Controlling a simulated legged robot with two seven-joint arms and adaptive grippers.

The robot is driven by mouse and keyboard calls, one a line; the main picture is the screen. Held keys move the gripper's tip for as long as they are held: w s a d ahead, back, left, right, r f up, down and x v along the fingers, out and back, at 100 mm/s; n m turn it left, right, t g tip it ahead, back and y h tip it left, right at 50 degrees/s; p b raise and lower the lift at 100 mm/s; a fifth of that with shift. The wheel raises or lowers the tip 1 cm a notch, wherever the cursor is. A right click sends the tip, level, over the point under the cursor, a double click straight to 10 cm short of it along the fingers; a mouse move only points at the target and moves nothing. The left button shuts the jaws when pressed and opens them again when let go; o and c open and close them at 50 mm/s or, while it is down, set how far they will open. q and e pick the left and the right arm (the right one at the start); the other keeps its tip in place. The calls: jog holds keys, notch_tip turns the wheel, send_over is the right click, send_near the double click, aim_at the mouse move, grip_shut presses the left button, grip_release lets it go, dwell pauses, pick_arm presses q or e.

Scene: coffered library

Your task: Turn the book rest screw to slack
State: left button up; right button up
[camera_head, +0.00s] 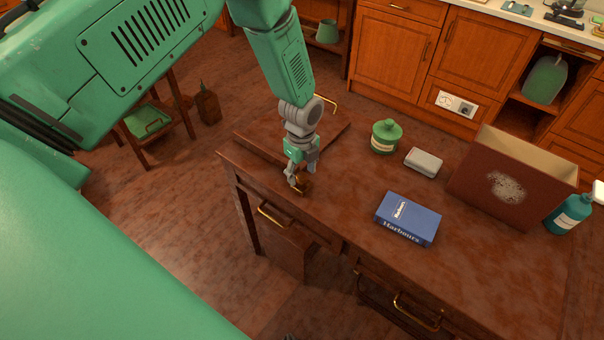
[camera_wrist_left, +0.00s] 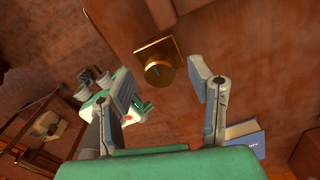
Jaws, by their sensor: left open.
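The book rest (camera_head: 268,140) is a brown wooden board near the left end of the desk, partly hidden by my left arm. Its screw (camera_head: 304,188) is a brass knob by the desk's near edge. In the left wrist view the knob (camera_wrist_left: 160,73) is round, with a dark mark on its face, on a square brass plate (camera_wrist_left: 155,50). My left gripper (camera_head: 297,180) points down at the knob. In the left wrist view its two fingers (camera_wrist_left: 161,82) are spread, one either side of the knob. Contact cannot be made out. My right gripper is not in view.
A blue book (camera_head: 407,218), a green lidded jar (camera_head: 386,136), a grey-white box (camera_head: 423,162), a large maroon box (camera_head: 510,180) and a teal bottle (camera_head: 568,215) stand to the right. Bare desktop lies between the knob and the blue book. Brass-handled drawers line the near side.

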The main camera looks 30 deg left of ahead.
pick_arm(q)
jog(key=shift+d+f, duration=0.1)
jog(key=shift+f, duration=0.4)
grip_shut()
